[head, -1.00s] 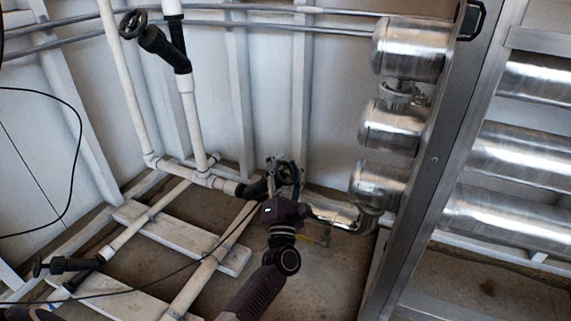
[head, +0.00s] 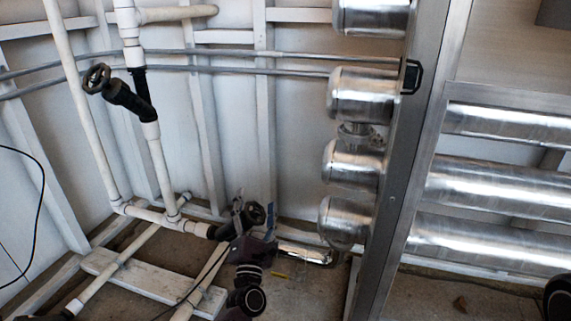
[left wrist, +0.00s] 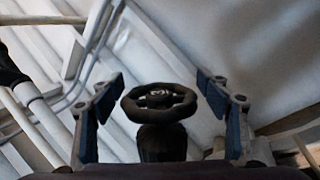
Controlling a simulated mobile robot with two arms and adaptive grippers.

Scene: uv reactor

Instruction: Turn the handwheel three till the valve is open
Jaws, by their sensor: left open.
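A dark handwheel (head: 256,213) sits on a black valve low by the wall in the head view; I see no number on it. My left gripper (head: 254,208) is open at this wheel, one finger on each side. In the left wrist view the handwheel (left wrist: 160,112) stands between the two open fingers of the left gripper (left wrist: 161,88), with a visible gap on both sides. The wheel's stem is partly hidden behind the gripper body. Another dark handwheel (head: 97,77) is on a black angled valve at the upper left. My right gripper is not in view.
White pipes (head: 158,170) run up the wall and along the floor at the left. Shiny steel cylinders (head: 352,165) and a metal frame post (head: 400,190) stand right of the wheel. A white plank (head: 150,288) lies on the floor.

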